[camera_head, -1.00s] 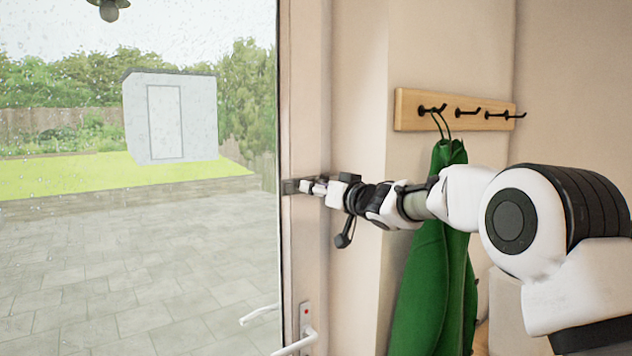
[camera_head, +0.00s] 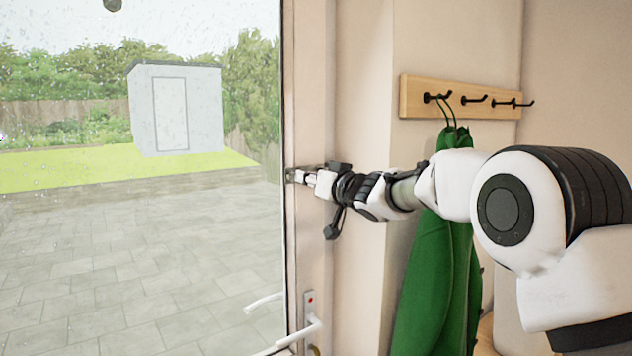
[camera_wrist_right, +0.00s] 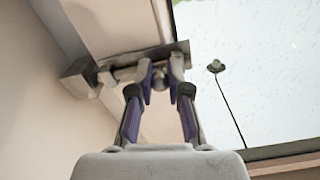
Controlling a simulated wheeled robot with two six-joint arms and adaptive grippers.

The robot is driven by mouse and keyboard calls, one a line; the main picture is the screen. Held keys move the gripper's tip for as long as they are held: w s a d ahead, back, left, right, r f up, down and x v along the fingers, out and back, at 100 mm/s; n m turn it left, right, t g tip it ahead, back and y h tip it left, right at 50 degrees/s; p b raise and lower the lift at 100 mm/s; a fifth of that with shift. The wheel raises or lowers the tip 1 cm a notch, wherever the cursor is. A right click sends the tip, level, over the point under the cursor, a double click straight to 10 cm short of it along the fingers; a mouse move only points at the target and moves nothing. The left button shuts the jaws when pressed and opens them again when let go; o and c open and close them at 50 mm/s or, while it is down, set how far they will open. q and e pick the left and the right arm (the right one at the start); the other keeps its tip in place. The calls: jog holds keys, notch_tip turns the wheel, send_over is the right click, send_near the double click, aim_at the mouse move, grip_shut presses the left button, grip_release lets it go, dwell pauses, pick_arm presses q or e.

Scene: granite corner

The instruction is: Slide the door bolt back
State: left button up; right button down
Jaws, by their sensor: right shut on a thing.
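The door bolt (camera_wrist_right: 124,74) is a grey metal rod on a plate fixed across the door's edge, seen in the right wrist view. Its round knob (camera_wrist_right: 160,80) sits between the fingers of my right gripper (camera_wrist_right: 160,86), which is shut on it. In the head view my right gripper (camera_head: 309,177) reaches the bolt at the edge of the glazed door (camera_head: 302,240), and mostly hides the bolt there. The bolt's left end in the right wrist view meets a grey block (camera_wrist_right: 78,78) on the frame side. My left gripper is not in view.
A white door handle (camera_head: 300,335) is below on the door. A wooden rail of hooks (camera_head: 460,98) with a green coat (camera_head: 436,270) hangs on the wall right of the door, behind my right arm. Through the glass are a patio and a shed (camera_head: 176,108).

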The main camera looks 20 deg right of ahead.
jog(key=c, duration=1.1)
grip_release()
jog(key=shift+s+a, duration=0.1)
jog(key=v, duration=1.2)
jog(key=shift+s+a+r, duration=0.2)
jog(key=shift+s+r, duration=0.05)
